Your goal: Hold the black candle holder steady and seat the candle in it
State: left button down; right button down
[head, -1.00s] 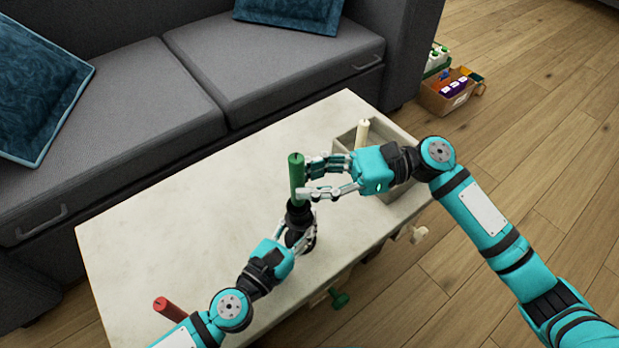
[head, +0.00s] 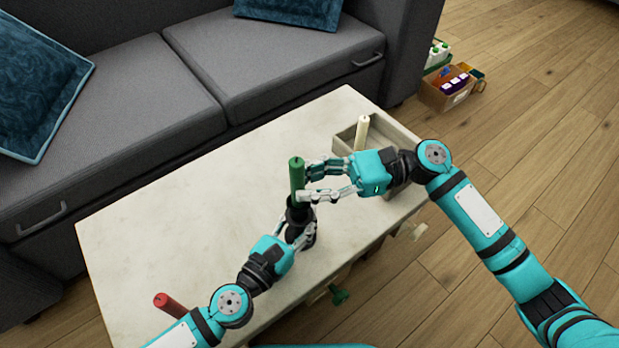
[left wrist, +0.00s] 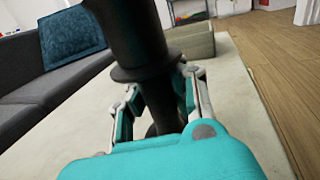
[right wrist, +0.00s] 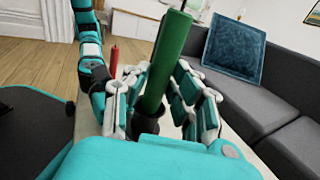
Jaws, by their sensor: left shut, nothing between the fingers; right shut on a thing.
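The black candle holder (head: 301,214) stands upright on the pale table. The green candle (head: 297,176) is upright over it, its lower end at the holder's cup; how deep it sits is hidden. My right gripper (head: 310,182) is shut on the green candle (right wrist: 168,62), which meets the dark cup (right wrist: 149,117) in the right wrist view. My left gripper (head: 300,232) is low at the holder, its fingers on either side of the stem in the left wrist view (left wrist: 165,118). It is shut without a grip on the holder; contact is unclear.
A pale tray (head: 402,134) with a cream candle (head: 362,132) stands at the table's right end, partly behind my right arm. The table's (head: 190,215) left and middle are clear. A grey sofa (head: 140,100) runs behind.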

jog(key=shift+f, duration=1.1)
jog(key=c, duration=1.1)
grip_release()
jog(key=shift+f, duration=0.1)
jog(key=shift+o, duration=0.2)
jog(key=w+d, duration=0.2)
jog(key=d, duration=1)
jog(key=shift+w, duration=0.2)
pick_arm(q)
jog(key=c, duration=2)
grip_release()
jog(key=o, duration=0.7)
pick_arm(e)
jog(key=shift+a, duration=0.1)
